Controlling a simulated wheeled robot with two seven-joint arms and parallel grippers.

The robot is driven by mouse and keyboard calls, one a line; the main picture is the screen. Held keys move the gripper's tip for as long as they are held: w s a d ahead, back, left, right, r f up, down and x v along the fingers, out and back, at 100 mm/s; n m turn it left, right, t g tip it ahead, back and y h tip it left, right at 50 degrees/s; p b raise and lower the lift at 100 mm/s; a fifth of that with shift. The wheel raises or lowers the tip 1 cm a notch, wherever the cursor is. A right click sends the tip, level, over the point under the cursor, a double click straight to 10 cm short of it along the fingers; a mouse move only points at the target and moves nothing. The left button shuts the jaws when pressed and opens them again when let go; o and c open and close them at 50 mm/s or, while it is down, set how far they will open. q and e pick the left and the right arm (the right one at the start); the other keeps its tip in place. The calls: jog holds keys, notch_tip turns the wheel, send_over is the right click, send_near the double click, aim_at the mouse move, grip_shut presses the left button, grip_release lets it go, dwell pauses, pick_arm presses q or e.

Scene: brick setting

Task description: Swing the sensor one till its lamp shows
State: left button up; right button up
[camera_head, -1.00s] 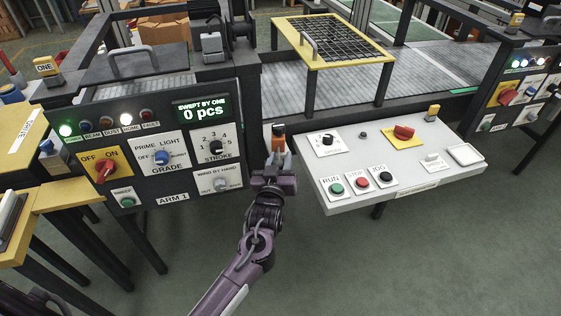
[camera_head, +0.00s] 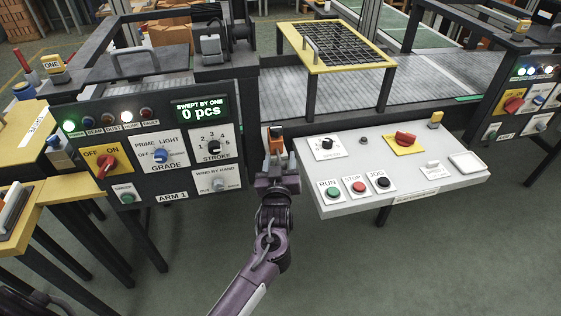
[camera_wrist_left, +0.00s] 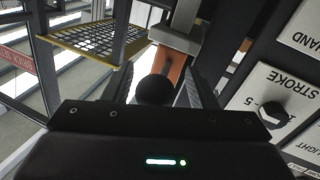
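A small orange part (camera_head: 276,143), which I take to be the sensor, sits at the right edge of the ARM 1 panel (camera_head: 150,197). In the left wrist view its orange body (camera_wrist_left: 174,72) stands under a grey block, with a round black knob (camera_wrist_left: 155,90) in front. My left gripper (camera_head: 278,160) is at it, fingers apart on either side. In the wrist view the knob lies between the open fingers; contact cannot be told. On the panel's lamp row, a green lamp (camera_head: 70,126) and a white lamp (camera_head: 129,113) are lit; the BEAM lamp (camera_head: 91,122) is dark. My right gripper is not in view.
The display (camera_head: 200,108) reads 0 pcs. A red switch (camera_head: 107,161) and STROKE knob (camera_head: 213,147) are on the panel. A grey desk (camera_head: 430,192) with buttons stands close right of my gripper. A yellow-framed grid guard (camera_head: 345,68) stands behind.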

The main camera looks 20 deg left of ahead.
pick_arm(q)
jog(key=shift+d, duration=0.1)
jog(key=shift+s+d+f, duration=0.1)
jog(key=shift+s+d, duration=0.1)
jog(key=shift+s, duration=0.35)
jog(key=v, duration=0.6)
jog(key=shift+s+b, duration=0.35)
jog(key=shift+b, duration=0.1)
